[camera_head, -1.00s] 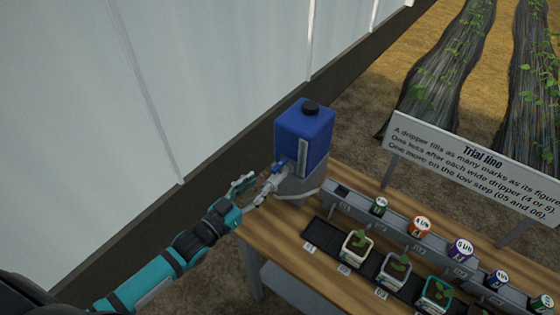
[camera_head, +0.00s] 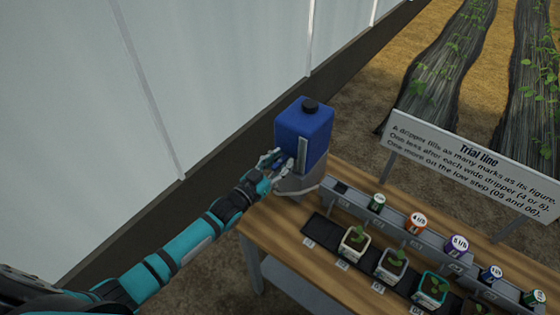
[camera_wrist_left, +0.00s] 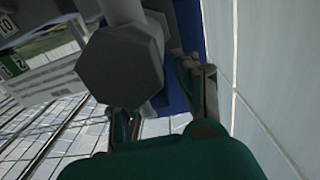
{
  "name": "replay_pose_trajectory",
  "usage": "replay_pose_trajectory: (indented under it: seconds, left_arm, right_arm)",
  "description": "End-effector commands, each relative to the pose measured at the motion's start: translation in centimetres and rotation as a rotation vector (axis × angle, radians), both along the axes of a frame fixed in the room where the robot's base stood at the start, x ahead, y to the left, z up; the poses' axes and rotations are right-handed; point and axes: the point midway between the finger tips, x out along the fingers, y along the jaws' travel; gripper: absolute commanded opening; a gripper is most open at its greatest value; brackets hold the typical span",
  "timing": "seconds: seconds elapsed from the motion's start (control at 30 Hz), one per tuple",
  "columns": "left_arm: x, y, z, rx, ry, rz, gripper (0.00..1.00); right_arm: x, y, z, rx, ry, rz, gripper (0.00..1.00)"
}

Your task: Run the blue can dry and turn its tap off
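My left gripper (camera_head: 278,159) is at the can's lower front, where the tap is, and largely hides the tap. Its fingers are spread apart. In the left wrist view the two fingers (camera_wrist_left: 158,105) stand apart, with a grey hexagonal part (camera_wrist_left: 120,68) close in front and blue can surface behind. I cannot tell whether they touch the tap. The level inside the can is unclear. My right gripper is not seen.
The wooden bench (camera_head: 262,233) carries a grey rail (camera_head: 400,229) with several coloured drippers and a dark tray of potted seedlings. A "Trial line" sign (camera_head: 474,165) stands behind. A pale wall (camera_head: 90,130) runs along the left.

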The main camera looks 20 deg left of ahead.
Motion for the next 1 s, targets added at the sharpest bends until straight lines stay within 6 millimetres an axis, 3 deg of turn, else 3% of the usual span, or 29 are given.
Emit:
replay_pose_trajectory:
  seconds: [0.03,0.2,0.63,1.0]
  left_arm:
    - [0.0,0.0,0.0,0.000,0.000,0.000,0.22]
    - [0.0,0.0,0.0,0.000,0.000,0.000,0.00]
    - [0.0,0.2,-0.2,0.006,-0.002,-0.037,0.00]
    - [0.2,0.4,-0.6,0.014,-0.006,-0.281,0.00]
  right_arm:
    - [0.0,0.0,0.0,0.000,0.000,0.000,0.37]
    - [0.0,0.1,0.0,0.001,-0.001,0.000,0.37]
    - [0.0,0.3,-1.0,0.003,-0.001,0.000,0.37]
    - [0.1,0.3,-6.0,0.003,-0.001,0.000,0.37]
